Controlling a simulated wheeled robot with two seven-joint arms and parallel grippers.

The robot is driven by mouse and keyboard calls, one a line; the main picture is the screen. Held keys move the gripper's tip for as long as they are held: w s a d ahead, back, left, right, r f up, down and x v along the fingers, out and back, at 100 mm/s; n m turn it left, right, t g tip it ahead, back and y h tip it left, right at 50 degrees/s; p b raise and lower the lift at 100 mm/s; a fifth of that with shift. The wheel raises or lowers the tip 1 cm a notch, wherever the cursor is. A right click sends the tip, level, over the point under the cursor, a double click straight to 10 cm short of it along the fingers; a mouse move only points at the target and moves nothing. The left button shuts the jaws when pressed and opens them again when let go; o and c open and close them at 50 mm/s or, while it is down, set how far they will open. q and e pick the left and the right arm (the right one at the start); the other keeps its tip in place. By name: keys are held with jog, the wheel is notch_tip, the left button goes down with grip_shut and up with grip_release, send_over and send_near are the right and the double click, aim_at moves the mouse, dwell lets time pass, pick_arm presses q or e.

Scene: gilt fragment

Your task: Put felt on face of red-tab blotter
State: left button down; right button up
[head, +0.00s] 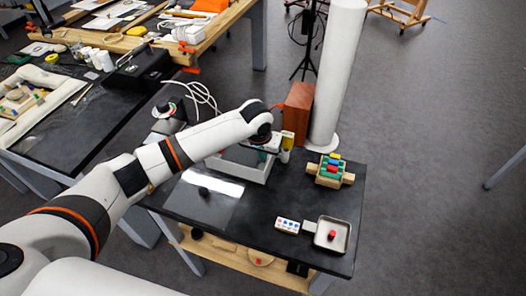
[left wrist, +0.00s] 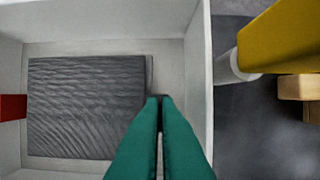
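In the left wrist view, a dark grey, wavy-textured sheet (left wrist: 88,110), which looks like felt, lies flat in a pale open tray. The tray (head: 243,171) stands near the table's back edge in the head view. My left gripper (left wrist: 160,99) has its green fingers almost together, with the tips by the sheet's right edge. A thin dark line shows between them; I cannot tell whether they pinch anything. A red piece (left wrist: 12,107) shows at the left edge; I cannot tell whether it is the blotter's tab. My right gripper is not in view.
A yellow-topped object (head: 287,140) stands just right of the tray. A wooden rack of coloured blocks (head: 329,170), a white card with coloured marks (head: 287,226) and a shallow dish (head: 345,238) with a red piece lie farther right and forward. A tall white column rises behind.

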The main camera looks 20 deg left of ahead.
pick_arm(q)
jog(key=shift+f, duration=0.35)
dwell(0.3)
jog(key=c, duration=1.6)
grip_release()
jog(key=shift+r, duration=0.1)
